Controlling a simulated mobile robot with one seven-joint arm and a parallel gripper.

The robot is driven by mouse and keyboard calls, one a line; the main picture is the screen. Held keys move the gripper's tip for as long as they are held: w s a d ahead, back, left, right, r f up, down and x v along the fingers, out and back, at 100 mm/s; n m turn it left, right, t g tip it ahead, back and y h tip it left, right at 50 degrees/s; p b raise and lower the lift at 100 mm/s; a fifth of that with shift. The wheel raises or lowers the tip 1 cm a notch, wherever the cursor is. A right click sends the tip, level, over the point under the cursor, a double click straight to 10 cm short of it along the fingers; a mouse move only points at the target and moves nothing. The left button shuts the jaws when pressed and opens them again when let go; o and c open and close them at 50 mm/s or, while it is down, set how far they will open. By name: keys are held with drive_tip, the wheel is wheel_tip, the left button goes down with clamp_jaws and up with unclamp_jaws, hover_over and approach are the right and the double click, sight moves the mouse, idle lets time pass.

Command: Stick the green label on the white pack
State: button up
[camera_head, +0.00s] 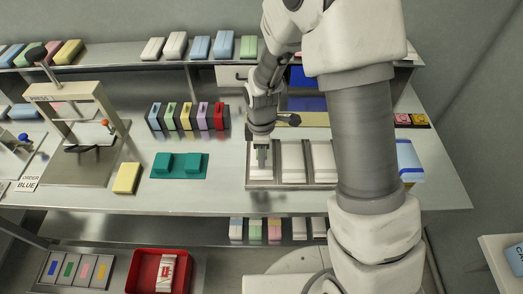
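My gripper (262,158) points down over the left part of a metal tray (275,185) that holds white packs. Its fingertips are at or just above the left white pack (260,172); I cannot tell whether they touch it or grip it. Two more white packs, a middle one (292,160) and a right one (322,160), lie beside it, the right one close to my arm. A green label (70,268) lies in a grey label holder (50,283) at the lower left, between a blue label (53,266) and a red one (86,270).
A red bin (140,287) with a red-marked white pack (166,272) stands low at the front. A green fixture (180,172), a yellow pack (126,178), a row of coloured holders (187,116) and a hand press (75,95) stand on the bench. Free bench lies left of the tray.

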wheel_tip(320, 180, up, 17)
drive_tip(key=p, duration=0.1)
drive_tip(key=shift+r, duration=0.2)
idle(0.5)
drive_tip(key=s+d+r+m+t, duration=0.2)
drive_tip(key=s+d+r+m, duration=0.4)
drive_tip(key=s+m, duration=0.2)
drive_tip(key=s+d+r+m+t, duration=0.3)
drive_tip(key=s+d+r+m, duration=0.3)
drive_tip(key=s+m, duration=0.2)
drive_tip(key=shift+s+d+r+m+t, duration=0.3)
drive_tip(key=shift+s+r+m, duration=0.1)
drive_tip(key=shift+m, duration=0.4)
idle(0.7)
